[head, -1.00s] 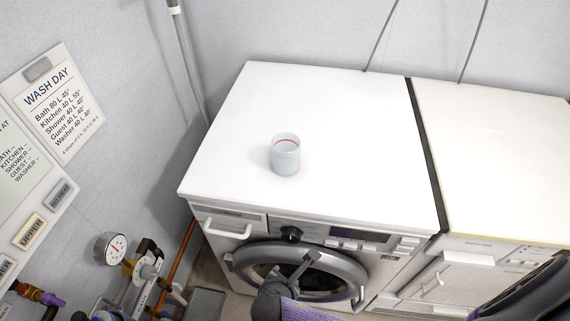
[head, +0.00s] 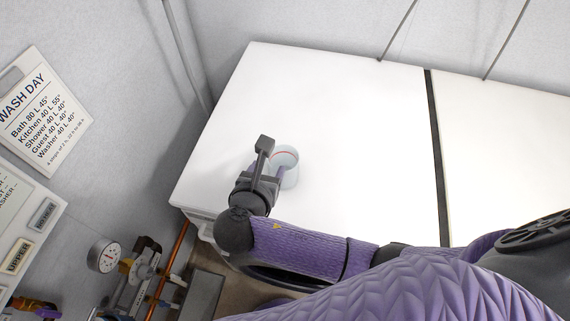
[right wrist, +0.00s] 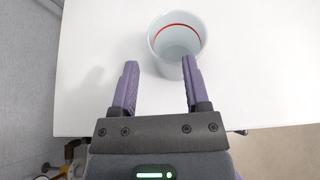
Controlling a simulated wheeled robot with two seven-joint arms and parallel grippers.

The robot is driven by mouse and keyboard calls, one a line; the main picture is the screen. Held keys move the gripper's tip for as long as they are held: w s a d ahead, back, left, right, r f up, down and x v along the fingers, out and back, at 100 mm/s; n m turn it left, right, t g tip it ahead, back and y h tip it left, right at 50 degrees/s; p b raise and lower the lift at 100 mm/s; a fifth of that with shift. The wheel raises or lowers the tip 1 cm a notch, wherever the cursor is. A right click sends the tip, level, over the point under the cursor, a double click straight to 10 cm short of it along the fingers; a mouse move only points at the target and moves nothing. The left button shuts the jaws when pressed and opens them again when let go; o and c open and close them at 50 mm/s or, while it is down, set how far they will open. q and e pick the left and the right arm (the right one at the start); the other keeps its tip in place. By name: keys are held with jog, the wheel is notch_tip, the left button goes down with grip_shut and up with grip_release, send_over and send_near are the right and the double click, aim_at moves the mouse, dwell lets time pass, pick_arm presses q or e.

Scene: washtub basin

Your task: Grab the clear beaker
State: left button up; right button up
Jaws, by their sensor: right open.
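The clear beaker (head: 289,173) is a pale, see-through cup with a red line near its rim. It stands upright on the white top of the left washing machine. My right gripper (head: 270,162) is at the beaker's left side in the head view and partly covers it. In the right wrist view the gripper (right wrist: 160,66) is open with nothing between its fingers. The beaker (right wrist: 178,46) there lies just beyond the fingertips, off to the right, and the right fingertip overlaps its near edge. I cannot tell whether they touch. My left gripper is not in view.
The white machine top (head: 340,110) is otherwise clear. A dark gap (head: 437,150) separates it from the second white top (head: 500,150). A wall with a wash day sign (head: 45,110), a gauge (head: 104,255) and pipes stands at the left.

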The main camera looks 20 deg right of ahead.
aim_at(269, 161)
jog(key=x, duration=0.2)
jog(key=b+x, duration=0.1)
jog(key=x, duration=0.1)
jog(key=b+x, duration=0.1)
jog(key=x, duration=0.1)
jog(key=shift+w+a+f, duration=0.1)
jog(key=shift+a+f, duration=0.1)
jog(key=shift+a, duration=0.15)
jog(key=shift+w+d+f, duration=0.1)
jog(key=shift+w+d, duration=0.1)
jog(key=shift+w, duration=0.05)
jog(key=shift+c, duration=0.6)
grip_shut()
